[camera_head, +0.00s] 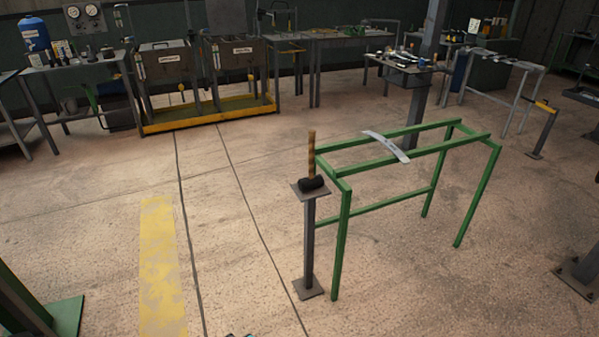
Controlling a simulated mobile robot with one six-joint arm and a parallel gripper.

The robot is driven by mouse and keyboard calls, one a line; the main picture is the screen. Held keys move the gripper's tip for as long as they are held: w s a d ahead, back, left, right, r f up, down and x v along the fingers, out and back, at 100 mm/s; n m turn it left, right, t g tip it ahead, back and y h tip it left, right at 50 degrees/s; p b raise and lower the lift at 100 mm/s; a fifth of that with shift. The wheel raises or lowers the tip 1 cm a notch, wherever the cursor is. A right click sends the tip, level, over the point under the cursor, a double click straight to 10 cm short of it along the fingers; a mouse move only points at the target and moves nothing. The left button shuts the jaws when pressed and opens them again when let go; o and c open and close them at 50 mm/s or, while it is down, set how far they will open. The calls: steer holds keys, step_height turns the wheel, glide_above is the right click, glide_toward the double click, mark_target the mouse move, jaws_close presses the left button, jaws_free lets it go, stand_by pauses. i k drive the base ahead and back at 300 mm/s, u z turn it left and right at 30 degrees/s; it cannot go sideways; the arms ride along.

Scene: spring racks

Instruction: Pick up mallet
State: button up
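A mallet (312,158) stands upright on the small square top of a dark metal post stand (309,236). Its black head rests on the plate and its yellow-brown handle, with dark bands, points straight up. The stand is right beside the near left corner of a green metal frame rack (343,245). A curved grey metal strip (386,146) lies across the rack's top rails. My gripper is not clearly in view; only a small dark and blue bit shows at the bottom edge, and I cannot tell what it is.
A yellow stripe (161,265) runs along the floor at left. A green base plate (55,317) is at the lower left. Tanks in a yellow tray (208,119) and workbenches line the back. The floor left of and before the stand is clear.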

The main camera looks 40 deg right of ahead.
mark_target(312, 182)
steer(key=z, duration=0.05)
steer(key=i, duration=1)
